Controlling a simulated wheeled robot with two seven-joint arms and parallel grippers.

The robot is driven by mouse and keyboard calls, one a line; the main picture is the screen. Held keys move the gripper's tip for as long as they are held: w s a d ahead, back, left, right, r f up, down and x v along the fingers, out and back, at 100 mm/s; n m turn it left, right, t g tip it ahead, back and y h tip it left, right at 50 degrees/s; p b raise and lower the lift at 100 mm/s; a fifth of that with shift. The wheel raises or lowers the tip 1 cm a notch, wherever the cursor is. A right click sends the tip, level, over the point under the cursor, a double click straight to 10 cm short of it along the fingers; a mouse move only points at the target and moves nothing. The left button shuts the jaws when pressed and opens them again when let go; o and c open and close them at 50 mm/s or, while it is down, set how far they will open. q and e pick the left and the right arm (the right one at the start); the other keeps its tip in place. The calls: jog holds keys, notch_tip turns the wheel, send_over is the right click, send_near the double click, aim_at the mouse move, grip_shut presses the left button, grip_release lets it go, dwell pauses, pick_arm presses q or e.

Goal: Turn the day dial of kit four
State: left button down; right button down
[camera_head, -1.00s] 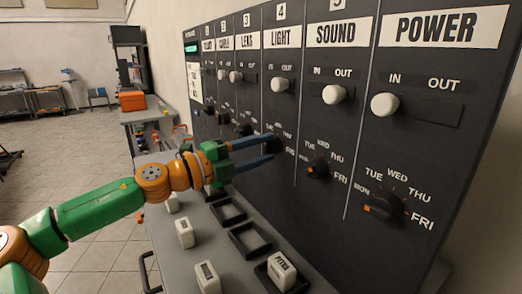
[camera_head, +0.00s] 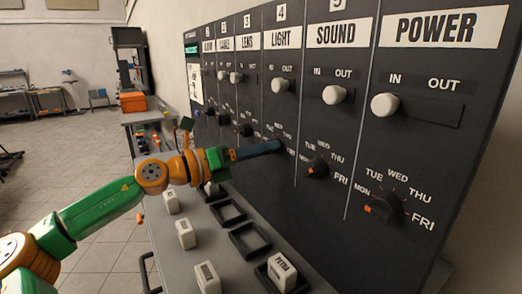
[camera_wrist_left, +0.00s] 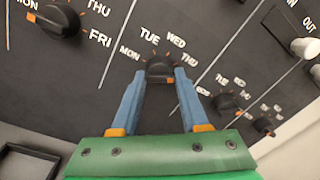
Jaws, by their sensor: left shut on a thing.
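The black day dial of kit four (camera_wrist_left: 160,68) is on the dark panel, in the LIGHT column under the number 4. In the left wrist view the two blue fingers of my left gripper (camera_wrist_left: 160,77) are shut on the dial, one at each side. An orange mark shows at the dial's lower right edge. My right gripper is not in view.
The SOUND dial (camera_head: 317,168) and POWER dial (camera_head: 384,207) are to the right on the panel (camera_head: 300,225). White sliding knobs, such as the LIGHT one (camera_head: 280,85), stick out above. Below is a grey table with empty black trays (camera_head: 251,240) and white labelled blocks (camera_head: 186,233).

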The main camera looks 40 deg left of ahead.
pick_arm(q)
jog(key=m, duration=0.4)
jog(key=shift+m, duration=0.4)
dwell(0.4)
jog(key=c, duration=0.7)
grip_release()
jog(key=shift+o, duration=1.3)
jog(key=shift+w, duration=0.15)
jog(key=b+v, duration=0.7)
jog(key=b, duration=0.3)
